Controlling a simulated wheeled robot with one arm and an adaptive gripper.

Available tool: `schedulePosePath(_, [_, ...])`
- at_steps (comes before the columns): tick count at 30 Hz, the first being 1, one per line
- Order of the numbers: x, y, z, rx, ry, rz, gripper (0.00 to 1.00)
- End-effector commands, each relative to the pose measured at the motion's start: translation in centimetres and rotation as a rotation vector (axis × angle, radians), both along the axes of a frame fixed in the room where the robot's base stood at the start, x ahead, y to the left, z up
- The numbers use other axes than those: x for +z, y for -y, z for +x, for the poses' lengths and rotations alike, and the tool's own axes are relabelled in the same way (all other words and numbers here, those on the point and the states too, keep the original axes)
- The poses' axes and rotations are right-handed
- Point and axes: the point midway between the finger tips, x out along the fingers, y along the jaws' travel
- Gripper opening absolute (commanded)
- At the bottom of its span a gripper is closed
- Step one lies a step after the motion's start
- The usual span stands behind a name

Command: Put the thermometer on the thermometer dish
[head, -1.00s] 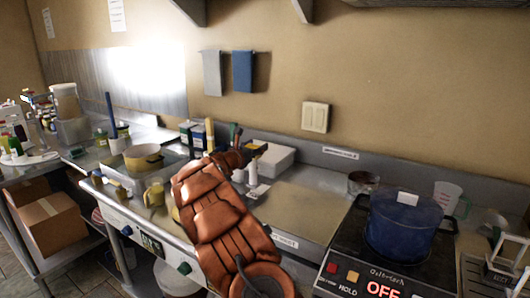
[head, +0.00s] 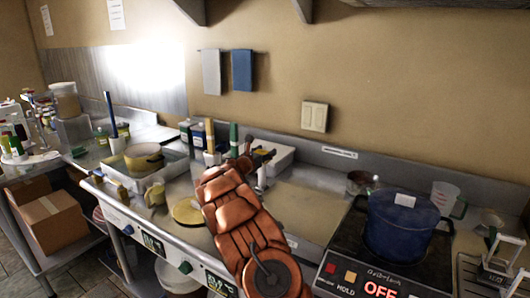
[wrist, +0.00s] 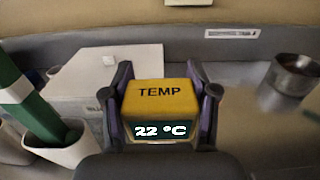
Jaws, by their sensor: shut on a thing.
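The thermometer is a yellow block (wrist: 160,93) marked TEMP, with a dark display reading 22 °C. In the wrist view my gripper (wrist: 168,84) has its dark fingers on both sides of it, shut on it. In the head view my gripper (head: 262,156) is over the rear of the counter, by the white box; the thermometer is mostly hidden there. A flat round yellow disc (head: 187,210) lies on the counter left of my arm; I cannot tell whether it is the thermometer dish.
A white box (wrist: 100,85) stands behind the thermometer, and a white cup (wrist: 62,145) with a green-handled tool is at left. A steel pot (wrist: 296,74) is at right. A blue pot (head: 402,228) sits on the hotplate. The counter between gripper and hotplate is clear.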

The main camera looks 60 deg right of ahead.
Motion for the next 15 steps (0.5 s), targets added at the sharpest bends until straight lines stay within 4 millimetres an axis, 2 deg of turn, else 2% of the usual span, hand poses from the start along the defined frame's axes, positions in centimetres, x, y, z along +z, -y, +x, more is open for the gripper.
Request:
schedulePosePath(5, [-0.27,0.00,0.00,0.000,0.000,-0.001,0.00])
schedulePosePath(6, [-0.15,0.00,-0.01,0.000,0.001,-0.001,0.62])
schedulePosePath(12, [-0.14,0.00,-0.02,-0.001,0.000,-0.001,0.83])
schedulePosePath(15, [-0.14,0.00,-0.01,-0.001,0.000,-0.001,0.85])
